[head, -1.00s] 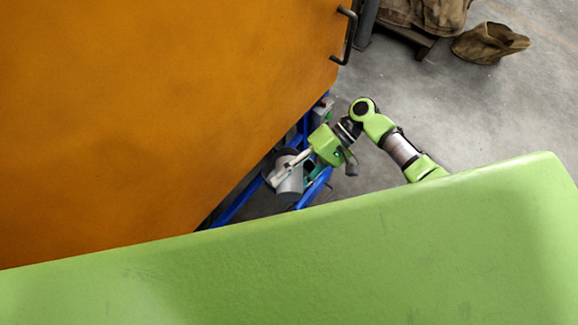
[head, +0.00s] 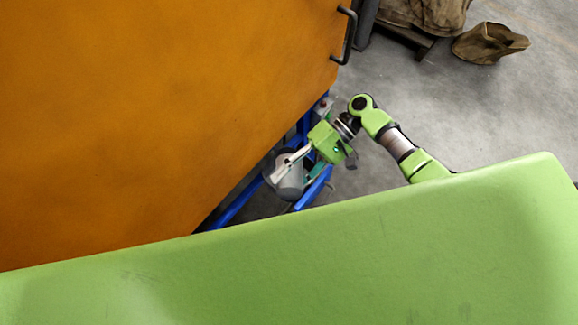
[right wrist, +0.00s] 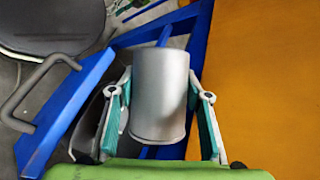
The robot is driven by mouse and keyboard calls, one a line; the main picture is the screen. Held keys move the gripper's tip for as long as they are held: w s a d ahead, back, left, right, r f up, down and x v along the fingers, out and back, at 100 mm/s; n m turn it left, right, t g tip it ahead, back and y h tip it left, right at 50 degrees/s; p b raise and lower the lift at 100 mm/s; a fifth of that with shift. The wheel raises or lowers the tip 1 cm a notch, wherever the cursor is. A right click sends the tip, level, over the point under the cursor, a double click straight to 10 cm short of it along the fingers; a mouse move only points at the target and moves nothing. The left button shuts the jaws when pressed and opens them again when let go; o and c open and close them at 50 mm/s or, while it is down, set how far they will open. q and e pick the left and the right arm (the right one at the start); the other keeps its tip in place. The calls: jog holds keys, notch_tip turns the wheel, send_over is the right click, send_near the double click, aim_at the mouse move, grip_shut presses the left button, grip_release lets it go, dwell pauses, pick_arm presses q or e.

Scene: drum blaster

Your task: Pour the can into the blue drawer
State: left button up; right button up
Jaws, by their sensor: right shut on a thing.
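A grey metal can (head: 290,183) is held by my right gripper (head: 287,172) over the blue drawer (head: 315,189), in the gap beside the orange panel. In the right wrist view the can (right wrist: 160,95) sits between the two teal-padded fingers. It looks tilted, but I cannot see into it or tell what it contains. The blue drawer (right wrist: 72,105) shows below and around the can, with a grey handle (right wrist: 30,92) on its front. Most of its inside is hidden by the can and gripper. My left gripper is not in view.
A large orange panel (head: 150,110) with a dark handle (head: 349,35) stands close beside the can. A dark round object (right wrist: 50,25) shows beyond the drawer handle. Brown sacks (head: 488,42) lie at the back right; the grey floor between is clear.

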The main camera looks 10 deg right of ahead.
jog(key=shift+w+r+m+g+y+b, duration=0.25)
jog(key=shift+m+g+y+b, duration=0.05)
jog(key=shift+g, duration=0.1)
dwell(2.0)
jog(key=shift+s, duration=0.15)
jog(key=shift+s+a+f+n+t+h+p, duration=0.15)
jog(key=shift+s+f+n+t+h, duration=0.15)
jog(key=shift+s+f+n+t, duration=0.15)
jog(key=shift+s+a+f+n+t+h+p, duration=0.1)
jog(key=shift+s+f+n+t+h+p, duration=0.05)
jog(key=shift+s+f+n+t+h, duration=0.3)
jog(key=shift+a+t, duration=0.1)
jog(key=shift+t, duration=0.2)
